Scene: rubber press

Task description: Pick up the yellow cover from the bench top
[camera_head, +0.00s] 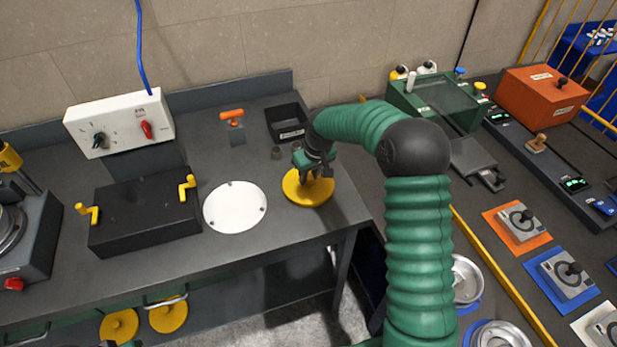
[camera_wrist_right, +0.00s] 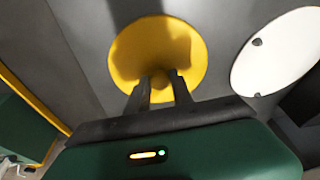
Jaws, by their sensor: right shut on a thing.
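The yellow cover (camera_head: 305,192) is a round disc near the right end of the grey bench top (camera_head: 270,265). My right gripper (camera_head: 311,172) is over it, reaching down from above. In the right wrist view the cover (camera_wrist_right: 187,50) has a small knob at its near middle, and the two dark fingers of my right gripper (camera_wrist_right: 160,85) are shut on that knob. I cannot tell whether the cover touches the bench or is slightly raised. My left gripper does not show clearly in any view.
A white disc (camera_head: 235,207) lies left of the cover; it also shows in the right wrist view (camera_wrist_right: 285,55). A black box with yellow handles (camera_head: 145,215) stands further left. A small black bin (camera_head: 287,122) and an orange-handled tool (camera_head: 232,116) are behind.

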